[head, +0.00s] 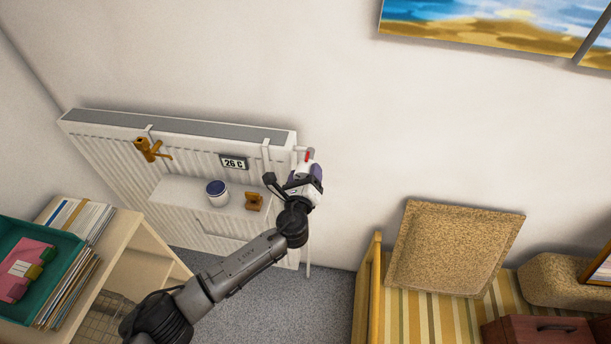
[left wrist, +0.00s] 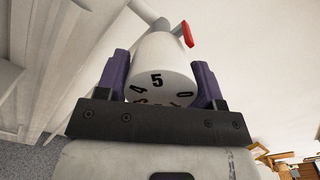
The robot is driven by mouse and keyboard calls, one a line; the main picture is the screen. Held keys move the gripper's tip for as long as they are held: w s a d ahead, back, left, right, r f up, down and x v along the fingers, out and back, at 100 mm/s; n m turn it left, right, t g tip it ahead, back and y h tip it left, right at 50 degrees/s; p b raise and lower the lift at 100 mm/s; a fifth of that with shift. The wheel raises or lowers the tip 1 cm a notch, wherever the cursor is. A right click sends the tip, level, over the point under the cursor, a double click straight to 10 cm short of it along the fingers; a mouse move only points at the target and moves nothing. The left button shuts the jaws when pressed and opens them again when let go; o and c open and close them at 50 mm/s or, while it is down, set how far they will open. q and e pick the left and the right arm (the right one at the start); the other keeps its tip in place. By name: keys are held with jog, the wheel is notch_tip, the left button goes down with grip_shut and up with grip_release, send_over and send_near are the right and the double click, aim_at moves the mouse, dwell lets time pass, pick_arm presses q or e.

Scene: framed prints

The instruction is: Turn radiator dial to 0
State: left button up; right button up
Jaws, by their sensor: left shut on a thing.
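The white radiator dial (left wrist: 160,62) sits between the two purple fingers of my left gripper (left wrist: 160,80), which is shut on it. The dial's end face shows black numbers. The 5 is near the top, a 4 is to its left, and what looks like a 0 is at the lower right. A red marker (left wrist: 187,34) stands beside the dial at its upper right. In the head view, my left gripper (head: 312,174) is at the radiator's right end and mostly hides the dial. The red marker shows just above it (head: 307,155). My right gripper is not in view.
The white radiator (head: 105,153) carries a display (head: 234,163) reading 26 C. A shelf on it holds a blue-and-white pot (head: 217,193) and a small brown object (head: 254,202). A wooden shelf unit (head: 146,232) stands left, a striped bench (head: 460,325) right.

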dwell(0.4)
pick_arm(q)
jog(key=o, duration=0.9)
jog(key=shift+s+a, duration=0.1)
jog(key=shift+s, duration=0.5)
jog(key=s, duration=0.4)
jog(key=s+a+p, duration=0.1)
jog(key=s, duration=0.3)
jog(key=s+a, duration=0.1)
jog(key=s, duration=0.3)
jog(key=shift+s+a+p, duration=0.15)
jog(key=shift+s+p, duration=0.05)
jog(key=shift+p, duration=0.1)
jog(key=shift+c, duration=0.2)
